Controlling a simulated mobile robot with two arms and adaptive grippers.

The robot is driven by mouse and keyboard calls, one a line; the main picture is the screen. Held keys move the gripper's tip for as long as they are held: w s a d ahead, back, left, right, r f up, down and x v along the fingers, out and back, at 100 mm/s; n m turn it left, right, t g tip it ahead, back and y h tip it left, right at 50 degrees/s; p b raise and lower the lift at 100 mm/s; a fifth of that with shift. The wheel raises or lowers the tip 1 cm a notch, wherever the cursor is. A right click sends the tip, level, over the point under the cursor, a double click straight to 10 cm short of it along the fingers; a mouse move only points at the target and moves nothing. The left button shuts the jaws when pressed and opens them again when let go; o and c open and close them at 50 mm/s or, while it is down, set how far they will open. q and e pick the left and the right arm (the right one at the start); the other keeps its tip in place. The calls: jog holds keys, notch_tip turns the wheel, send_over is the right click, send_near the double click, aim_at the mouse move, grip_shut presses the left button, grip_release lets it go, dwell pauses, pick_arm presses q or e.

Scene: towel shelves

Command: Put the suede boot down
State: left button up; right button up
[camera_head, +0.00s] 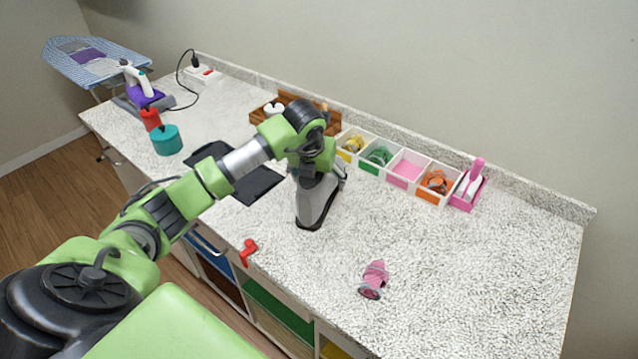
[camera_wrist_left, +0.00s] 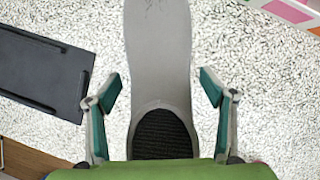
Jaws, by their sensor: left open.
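The suede boot (camera_head: 314,208) is grey with a dark sole and appears to stand upright on the speckled counter, near its middle. In the left wrist view the boot (camera_wrist_left: 158,45) stretches away from me, its dark opening nearest. My left gripper (camera_head: 322,174) is at the top of the boot. Its fingers (camera_wrist_left: 158,88) are open, one on each side of the boot, with counter showing between each fingertip and the boot. My arm and gripper hide part of the boot's top in the head view. My right gripper is not in view.
A black mat (camera_head: 262,184) lies left of the boot. Divided bins (camera_head: 398,168) line the back wall. A pink item (camera_head: 374,279) and a red item (camera_head: 248,251) lie near the front. A teal canister (camera_head: 166,140) and an iron (camera_head: 142,90) stand left. The counter's right is clear.

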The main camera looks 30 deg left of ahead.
pick_arm(q)
jog(key=c, duration=1.5)
jog(key=shift+c, duration=0.9)
jog(key=shift+r, duration=0.1)
